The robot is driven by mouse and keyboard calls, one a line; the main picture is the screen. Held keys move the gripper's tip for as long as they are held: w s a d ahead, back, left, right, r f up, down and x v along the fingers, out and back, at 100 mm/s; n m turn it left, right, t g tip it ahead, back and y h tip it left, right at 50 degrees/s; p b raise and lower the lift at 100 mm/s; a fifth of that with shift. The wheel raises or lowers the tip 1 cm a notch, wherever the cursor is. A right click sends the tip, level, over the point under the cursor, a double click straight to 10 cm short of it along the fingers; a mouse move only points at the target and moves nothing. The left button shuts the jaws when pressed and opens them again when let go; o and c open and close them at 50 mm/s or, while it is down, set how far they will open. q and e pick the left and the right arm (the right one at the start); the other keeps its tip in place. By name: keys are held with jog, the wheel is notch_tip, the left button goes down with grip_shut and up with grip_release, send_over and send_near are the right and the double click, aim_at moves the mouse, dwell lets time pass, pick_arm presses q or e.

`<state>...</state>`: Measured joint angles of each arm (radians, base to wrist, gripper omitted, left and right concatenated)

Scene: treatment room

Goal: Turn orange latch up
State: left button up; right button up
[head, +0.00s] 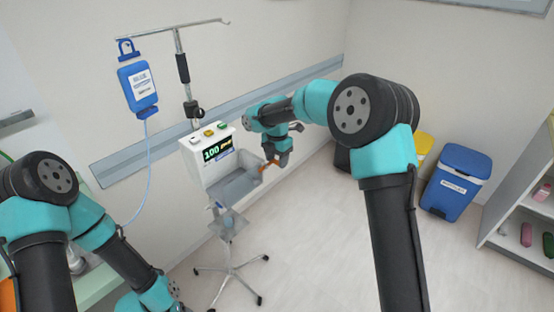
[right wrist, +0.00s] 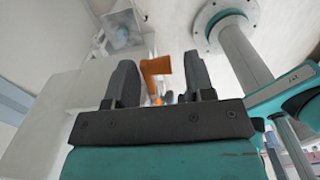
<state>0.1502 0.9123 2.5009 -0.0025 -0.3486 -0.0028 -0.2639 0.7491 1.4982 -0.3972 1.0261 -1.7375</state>
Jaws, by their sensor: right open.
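The orange latch (head: 269,163) sticks out at the right side of the open tray of the white pump box (head: 196,160). In the right wrist view the orange latch (right wrist: 154,68) shows in the gap between my two dark fingers, with space on both sides. My right gripper (head: 281,160) is open beside the latch in the head view; it also shows in the right wrist view (right wrist: 160,80). I cannot tell how deep the latch lies between the fingers. My left arm is at the lower left, but its gripper is not visible.
The pump is on a wheeled stand (head: 232,268). A blue fluid bag (head: 138,84) hangs from the pole at the left, with a tube running down. A blue bin (head: 455,180) and shelves (head: 515,215) are at the right. The floor between is clear.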

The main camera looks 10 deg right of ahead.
jog(key=shift+f, duration=0.15)
jog(key=shift+c, duration=0.3)
jog(key=c, duration=0.7)
jog(key=shift+o, duration=0.2)
jog(key=shift+s+h, duration=0.1)
jog(key=shift+h, duration=0.2)
jog(key=shift+s+a+r+t+h, duration=0.2)
jog(key=shift+r+t+h, duration=0.35)
jog(key=shift+t+h, duration=0.5)
jog(key=t+h, duration=0.1)
jog(key=h, duration=0.1)
jog(key=s+a+r+t+h, duration=0.1)
jog(key=t+h, duration=0.1)
jog(key=a+t+h, duration=0.1)
jog(key=t+h, duration=0.1)
jog(key=shift+s+a+r+h, duration=0.1)
jog(key=shift+s+r+h, duration=0.15)
jog(key=shift+s+h, duration=0.1)
jog(key=shift+o, duration=0.2)
jog(key=t+h, duration=0.1)
jog(key=s+a+t+h, duration=0.1)
jog(key=h, duration=0.1)
jog(key=shift+a+t+h, duration=0.15)
jog(key=shift+t+h, duration=0.15)
jog(key=shift+t, duration=0.05)
